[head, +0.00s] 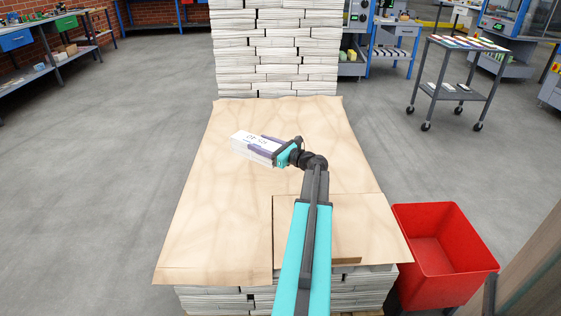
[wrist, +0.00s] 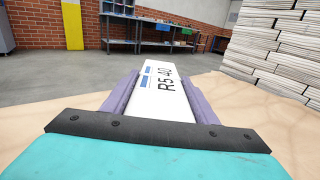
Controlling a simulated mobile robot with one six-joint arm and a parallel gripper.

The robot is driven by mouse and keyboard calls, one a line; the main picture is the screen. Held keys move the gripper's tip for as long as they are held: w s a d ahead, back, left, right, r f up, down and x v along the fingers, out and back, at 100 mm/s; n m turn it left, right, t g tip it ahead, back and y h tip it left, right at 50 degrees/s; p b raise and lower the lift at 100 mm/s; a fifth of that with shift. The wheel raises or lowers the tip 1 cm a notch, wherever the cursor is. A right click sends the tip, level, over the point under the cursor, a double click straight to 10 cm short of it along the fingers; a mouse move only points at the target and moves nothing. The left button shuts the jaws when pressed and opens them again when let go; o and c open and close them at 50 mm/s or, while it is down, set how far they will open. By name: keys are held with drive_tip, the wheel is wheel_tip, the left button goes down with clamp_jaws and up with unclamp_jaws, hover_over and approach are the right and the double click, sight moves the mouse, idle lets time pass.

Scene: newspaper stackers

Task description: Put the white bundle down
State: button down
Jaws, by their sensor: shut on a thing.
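The white bundle (head: 250,144) is a long block with dark print on top, reading about "R5 40" in the wrist view (wrist: 161,92). My gripper (head: 270,149) is shut on it, with one purple finger along each long side. The bundle points to the left and slightly away, over the middle of the brown paper sheet (head: 215,200) that covers the near stack (head: 225,300). I cannot tell whether the bundle's underside touches the sheet or hangs just above it.
A tall stack of newspaper bundles (head: 277,45) rises at the sheet's far edge. A smaller sheet piece (head: 350,215) lies at the near right. A red bin (head: 440,245) stands to the right, and a grey cart (head: 455,85) farther back. The sheet's left part is bare.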

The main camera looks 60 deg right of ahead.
drive_tip(key=s+d+f+m+h+b, duration=0.1)
drive_tip(key=s+d+f+h+b, duration=0.1)
drive_tip(key=s+d+f+b, duration=0.2)
drive_tip(key=s+d+b, duration=0.1)
drive_tip(key=s+d, duration=0.2)
drive_tip(key=d, duration=0.1)
drive_tip(key=shift+d+f+m, duration=0.3)
drive_tip(key=shift+d+f, duration=0.05)
drive_tip(key=w+d+b, duration=0.2)
drive_tip(key=w, duration=0.5)
drive_tip(key=w+d+f+b, duration=0.1)
drive_tip(key=w+d+b, duration=0.1)
drive_tip(key=w, duration=0.6)
drive_tip(key=shift+w+f, duration=0.25)
